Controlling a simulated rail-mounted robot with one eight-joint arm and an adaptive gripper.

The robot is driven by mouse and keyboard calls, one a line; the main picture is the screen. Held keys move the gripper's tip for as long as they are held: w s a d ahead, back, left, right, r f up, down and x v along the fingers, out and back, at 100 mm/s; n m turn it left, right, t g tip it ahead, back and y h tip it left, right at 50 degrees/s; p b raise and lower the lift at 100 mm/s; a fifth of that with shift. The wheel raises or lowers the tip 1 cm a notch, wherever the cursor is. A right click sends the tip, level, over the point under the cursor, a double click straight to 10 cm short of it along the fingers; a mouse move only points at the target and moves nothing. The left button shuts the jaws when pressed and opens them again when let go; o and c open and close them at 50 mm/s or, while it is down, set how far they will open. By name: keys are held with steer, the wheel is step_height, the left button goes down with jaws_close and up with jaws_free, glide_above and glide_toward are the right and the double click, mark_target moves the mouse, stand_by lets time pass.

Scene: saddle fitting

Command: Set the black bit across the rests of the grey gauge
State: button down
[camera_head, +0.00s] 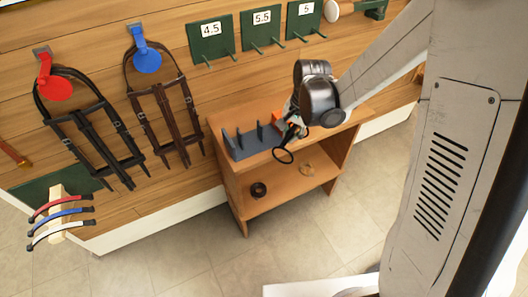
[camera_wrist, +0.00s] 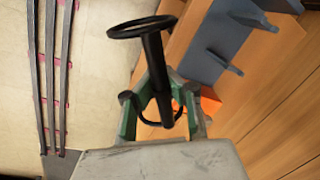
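The black bit is a dark bar with a ring at each end. In the wrist view the bar (camera_wrist: 157,75) runs between the fingers of my gripper (camera_wrist: 163,118), which look closed on it. One ring is at the top of that view; the other is partly hidden between the fingers. In the head view a ring of the bit (camera_head: 283,156) hangs beside the stand's front edge, below my gripper (camera_head: 293,128). The grey gauge (camera_head: 247,149), with several upright rests, is on the stand's top, left of my gripper. It also shows in the wrist view (camera_wrist: 208,58), at upper right.
An orange thing (camera_head: 277,118) lies behind my gripper on the wooden stand (camera_head: 232,180). Bridles (camera_head: 85,130) and green numbered boards (camera_head: 261,32) are on the wall.

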steer(key=s+a+f+m+t+b, duration=0.1)
steer(key=s+a+m+t+b, duration=0.15)
steer(key=a+m, duration=0.25)
steer(key=m, duration=0.2)
glide_above(260, 132)
steer(key=a, duration=0.3)
steer(key=shift+s+d+f+b, duration=0.15)
steer(key=shift+f+b, duration=0.8)
steer(key=shift+f, duration=0.45)
stand_by(0.3)
stand_by(0.4)
steer(key=c, duration=1.5)
jaws_free()
